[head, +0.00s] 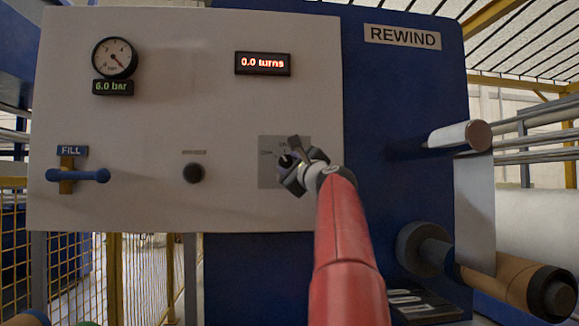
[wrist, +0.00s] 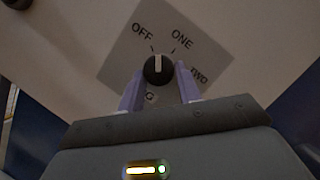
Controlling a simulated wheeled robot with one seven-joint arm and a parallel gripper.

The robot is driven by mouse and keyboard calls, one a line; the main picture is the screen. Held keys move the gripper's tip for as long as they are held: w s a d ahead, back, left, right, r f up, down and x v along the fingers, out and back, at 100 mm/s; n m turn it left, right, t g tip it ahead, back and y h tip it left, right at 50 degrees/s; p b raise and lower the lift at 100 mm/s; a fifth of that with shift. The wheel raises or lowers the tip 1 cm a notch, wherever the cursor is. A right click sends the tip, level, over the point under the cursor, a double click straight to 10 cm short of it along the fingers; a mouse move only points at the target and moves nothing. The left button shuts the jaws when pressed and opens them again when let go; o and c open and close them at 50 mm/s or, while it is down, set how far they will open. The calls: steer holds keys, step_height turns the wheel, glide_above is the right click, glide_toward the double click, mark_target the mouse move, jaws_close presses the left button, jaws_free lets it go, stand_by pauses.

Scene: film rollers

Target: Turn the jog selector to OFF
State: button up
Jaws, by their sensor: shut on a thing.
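The jog selector is a round black knob (wrist: 157,70) with a white pointer line, on a grey plate (wrist: 120,62) marked OFF, ONE and TWO, with a fourth label partly hidden by a finger. In the wrist view the pointer points nearly straight up, between the OFF and ONE marks. My gripper (wrist: 160,80) is shut on the knob, one pale purple finger on each side. In the head view my gripper (head: 296,172) covers most of the knob and the right part of the plate (head: 268,180).
The white panel (head: 140,205) also carries a gauge (head: 115,58), a "0.0 turns" display (head: 263,64), a blue FILL handle (head: 90,175) and a black button (head: 193,173). Rollers (head: 460,136) jut out right of the blue REWIND housing (head: 400,90).

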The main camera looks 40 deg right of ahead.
steer(key=n, duration=0.2)
steer(key=n+g+y, duration=0.1)
steer(key=n, duration=0.2)
steer(key=shift+d+r+y, duration=0.1)
steer(key=shift+r+y, duration=0.05)
steer(key=shift+y, duration=0.15)
steer(key=shift+n, duration=0.3)
steer(key=o, duration=1)
steer(key=shift+c, duration=0.2)
steer(key=shift+s, duration=0.1)
steer(key=r+b+v, duration=0.1)
steer(key=b+v, duration=0.2)
steer(key=v, duration=0.4)
steer(key=shift+s+f+b, duration=0.35)
steer(key=shift+s+f, duration=0.05)
